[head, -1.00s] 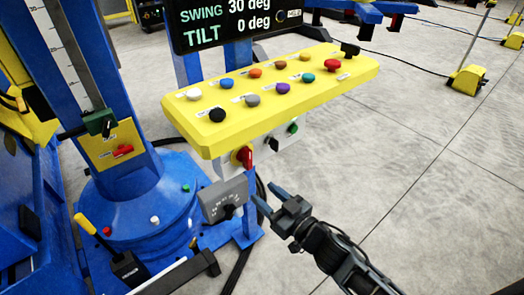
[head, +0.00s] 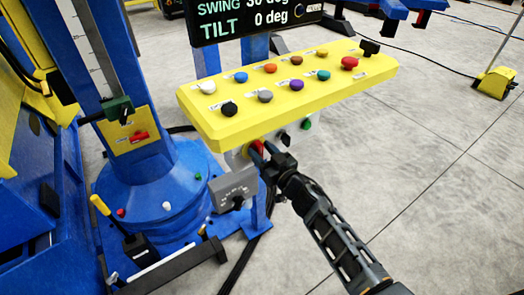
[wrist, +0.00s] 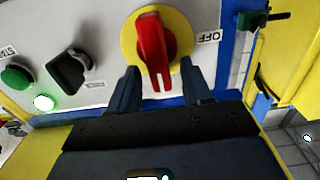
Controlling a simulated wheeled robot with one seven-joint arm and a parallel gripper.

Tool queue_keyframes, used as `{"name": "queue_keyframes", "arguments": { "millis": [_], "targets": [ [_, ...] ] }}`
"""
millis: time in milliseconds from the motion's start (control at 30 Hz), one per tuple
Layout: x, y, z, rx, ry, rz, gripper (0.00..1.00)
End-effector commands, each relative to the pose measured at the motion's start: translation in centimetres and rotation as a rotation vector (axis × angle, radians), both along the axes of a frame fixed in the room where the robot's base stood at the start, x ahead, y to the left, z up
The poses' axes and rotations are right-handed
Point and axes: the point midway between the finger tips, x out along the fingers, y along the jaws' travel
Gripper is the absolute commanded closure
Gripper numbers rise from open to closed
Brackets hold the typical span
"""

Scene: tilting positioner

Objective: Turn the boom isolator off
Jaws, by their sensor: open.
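A red rotary handle (wrist: 151,48) on a yellow disc (wrist: 180,66) is in the wrist view, with an OFF label to its right. It points roughly up and down in that picture. In the head view the red handle (head: 257,147) shows partly under the yellow panel, behind my gripper (head: 268,152). In the wrist view my gripper (wrist: 161,82) is open, with one finger on each side of the handle's lower end; contact is not clear. Another red handle (head: 139,136) sits on the blue column's yellow plate. I cannot read which one is named boom isolator.
Left of the handle in the wrist view are a dark selector switch (wrist: 75,68) and a green START button (wrist: 17,77). The yellow button panel (head: 290,95) overhangs my gripper. A grey dial box (head: 234,187) stands just below left. Open floor lies right.

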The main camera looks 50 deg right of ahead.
Motion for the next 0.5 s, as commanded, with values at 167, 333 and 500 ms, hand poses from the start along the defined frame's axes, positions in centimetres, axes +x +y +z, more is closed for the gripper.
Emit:
{"name": "queue_keyframes", "arguments": {
  "millis": [167,333,500],
  "targets": [
    [0.33,-0.09,0.01,-0.001,0.000,0.000,0.51],
    [0.31,-0.09,0.01,-0.001,0.000,0.000,0.53],
    [0.30,-0.09,0.01,-0.001,0.000,0.000,0.69]
  ]
}}
